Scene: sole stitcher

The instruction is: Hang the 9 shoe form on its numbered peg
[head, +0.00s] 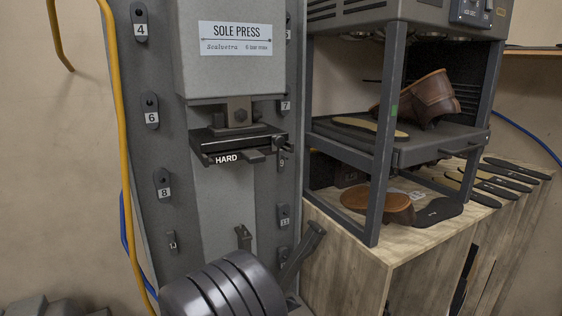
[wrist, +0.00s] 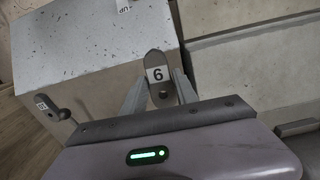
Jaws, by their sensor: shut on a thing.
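In the wrist view my gripper (wrist: 160,92) is shut on a small dark grey shoe form with a rounded end. The form (wrist: 158,56) has a white label and a round dark hole near the fingertips. The label reads like a 6 from this side, which would be a 9 turned round. The rest of the form is hidden or foreshortened. In the head view the 9 label (head: 282,162) is on the right side of the sole press, partly hidden by the press plate. I cannot clearly make out my gripper or the held form there.
The sole press (head: 235,75) has numbered places down both sides, with a HARD plate (head: 228,158) jutting out in front. At right, a rack (head: 385,130) and a wooden bench (head: 385,250) carry soles and shoe parts. A speckled grey surface (wrist: 95,60) lies beyond my fingers.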

